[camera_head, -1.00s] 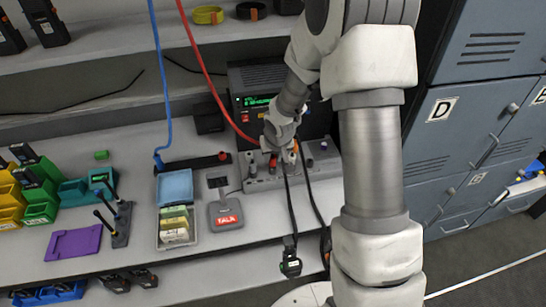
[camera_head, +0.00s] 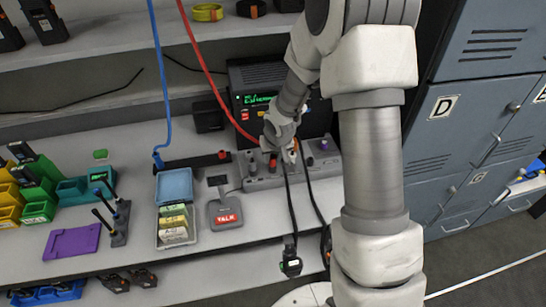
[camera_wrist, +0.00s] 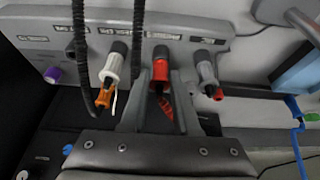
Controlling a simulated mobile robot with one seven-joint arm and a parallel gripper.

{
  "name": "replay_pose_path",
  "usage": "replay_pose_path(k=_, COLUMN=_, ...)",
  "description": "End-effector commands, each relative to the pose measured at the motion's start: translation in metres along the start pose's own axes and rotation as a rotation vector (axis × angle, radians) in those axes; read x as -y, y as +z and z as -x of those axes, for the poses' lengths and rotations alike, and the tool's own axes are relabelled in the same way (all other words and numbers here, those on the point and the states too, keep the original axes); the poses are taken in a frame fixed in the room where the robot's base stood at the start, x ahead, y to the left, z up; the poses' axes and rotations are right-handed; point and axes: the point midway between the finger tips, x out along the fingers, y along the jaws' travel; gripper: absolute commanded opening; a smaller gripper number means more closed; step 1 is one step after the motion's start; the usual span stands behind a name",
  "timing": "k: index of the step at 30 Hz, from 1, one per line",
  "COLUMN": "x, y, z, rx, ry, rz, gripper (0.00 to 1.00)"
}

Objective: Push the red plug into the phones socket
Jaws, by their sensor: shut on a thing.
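The red plug (camera_wrist: 160,72) is between the two fingers of my gripper (camera_wrist: 157,98) in the wrist view, and the gripper is shut on it. The plug's dark end meets the face of the grey socket panel (camera_wrist: 185,22); how deep it sits I cannot tell. The labels on the panel are too small to read surely, so I cannot tell which socket is phones. In the head view my gripper (camera_head: 281,150) is at the panel (camera_head: 265,182), and the red plug (camera_head: 273,162) partly shows beside it.
A white plug (camera_wrist: 113,65) with an orange end and a grey plug (camera_wrist: 206,72) with a red tip flank the red one. Black cords (camera_wrist: 80,45) hang close by. A TALK pedal (camera_head: 225,215) and a tray (camera_head: 163,243) stand left of the panel.

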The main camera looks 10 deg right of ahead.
Motion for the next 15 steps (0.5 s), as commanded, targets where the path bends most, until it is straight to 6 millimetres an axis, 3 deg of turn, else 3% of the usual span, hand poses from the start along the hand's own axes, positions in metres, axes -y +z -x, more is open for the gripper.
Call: replay_pose_path(k=15, x=0.0000, y=0.0023, z=-0.0058, rx=-0.001, ry=0.000, rz=0.000, gripper=0.00)
